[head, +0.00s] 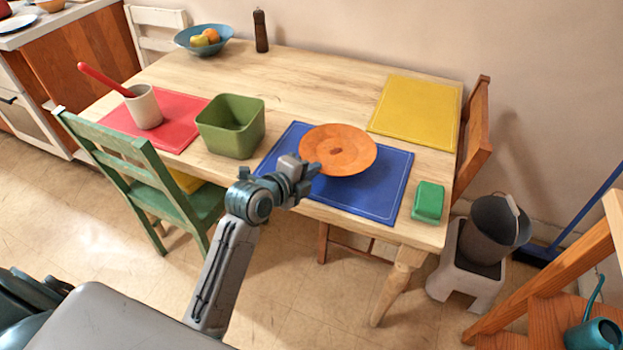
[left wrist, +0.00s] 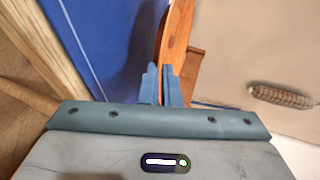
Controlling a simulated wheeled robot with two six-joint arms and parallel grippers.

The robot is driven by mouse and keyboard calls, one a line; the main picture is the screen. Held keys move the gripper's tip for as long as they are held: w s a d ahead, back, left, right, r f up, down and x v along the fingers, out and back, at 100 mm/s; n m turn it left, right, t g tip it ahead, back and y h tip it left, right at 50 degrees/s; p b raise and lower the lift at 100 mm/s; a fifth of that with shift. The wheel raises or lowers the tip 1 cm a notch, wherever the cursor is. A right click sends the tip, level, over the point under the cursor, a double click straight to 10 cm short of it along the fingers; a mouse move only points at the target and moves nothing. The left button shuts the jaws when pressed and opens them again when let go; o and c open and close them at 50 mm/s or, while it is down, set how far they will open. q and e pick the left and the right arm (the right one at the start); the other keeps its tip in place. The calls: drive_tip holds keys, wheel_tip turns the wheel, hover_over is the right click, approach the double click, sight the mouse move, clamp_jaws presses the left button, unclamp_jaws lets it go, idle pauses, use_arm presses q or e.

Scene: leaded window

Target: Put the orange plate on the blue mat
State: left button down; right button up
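The orange plate (head: 345,150) appears level over the blue mat (head: 375,195) on the wooden table, overlapping its back edge in the head view. My left gripper (head: 312,172) is at the plate's near left rim. In the left wrist view, the fingers (left wrist: 162,85) are close together on the rim of the plate (left wrist: 177,35), seen nearly edge-on. The mat (left wrist: 95,35) lies to its left there, with a dark shadow beside the plate. A small gap seems to separate plate and mat. My right gripper is not in view.
A green bin (head: 231,128) stands left of the blue mat, near a red mat (head: 185,110) with a cup (head: 145,108). A yellow mat (head: 415,110) lies behind right. A green butter dish (head: 428,202) sits at the right edge. The table's back middle is clear.

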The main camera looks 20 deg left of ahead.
use_arm(q)
drive_tip(key=shift+f, duration=1.7)
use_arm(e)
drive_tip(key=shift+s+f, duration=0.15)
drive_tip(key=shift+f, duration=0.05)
use_arm(q)
drive_tip(key=shift+f, duration=0.1)
drive_tip(key=c, duration=1.9)
unclamp_jaws()
drive_tip(key=shift+c, duration=0.2)
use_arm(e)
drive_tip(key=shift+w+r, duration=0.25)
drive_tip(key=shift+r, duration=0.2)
